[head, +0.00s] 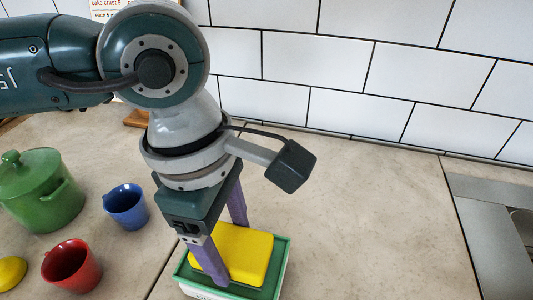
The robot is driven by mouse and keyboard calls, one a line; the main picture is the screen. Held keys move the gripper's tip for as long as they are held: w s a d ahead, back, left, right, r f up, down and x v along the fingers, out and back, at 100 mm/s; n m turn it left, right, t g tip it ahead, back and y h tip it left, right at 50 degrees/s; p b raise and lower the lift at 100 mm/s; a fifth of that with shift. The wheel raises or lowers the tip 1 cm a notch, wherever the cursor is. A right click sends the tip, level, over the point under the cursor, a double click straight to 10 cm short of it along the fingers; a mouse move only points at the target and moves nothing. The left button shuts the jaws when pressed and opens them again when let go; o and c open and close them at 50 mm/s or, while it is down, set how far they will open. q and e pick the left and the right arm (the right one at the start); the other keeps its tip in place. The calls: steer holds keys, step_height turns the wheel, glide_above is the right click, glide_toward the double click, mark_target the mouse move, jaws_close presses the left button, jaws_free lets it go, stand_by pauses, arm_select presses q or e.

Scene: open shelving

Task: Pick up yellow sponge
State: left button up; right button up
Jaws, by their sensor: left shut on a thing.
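The yellow sponge (254,258) lies flat at the bottom centre of the head view, on or in a green-rimmed box (283,262). My left gripper (230,254) points down over it and is shut on it, with one purple finger across its near side and the other at its far side. The far fingertip is hidden behind the sponge. Whether the sponge is lifted off the box cannot be told. My right gripper is not in view.
On the left stand a green lidded pot (40,192), a blue cup (126,206) and a red cup (71,266). A yellow object (10,273) is at the left edge. A white tiled wall (330,60) is behind. A metal sink (490,235) is at right; the counter between is clear.

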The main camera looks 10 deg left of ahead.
mark_target(230, 244)
arm_select(q)
steer(key=shift+r, duration=0.15)
steer(key=shift+c, duration=0.3)
step_height(230, 244, up, 20)
steer(key=shift+b, duration=0.3)
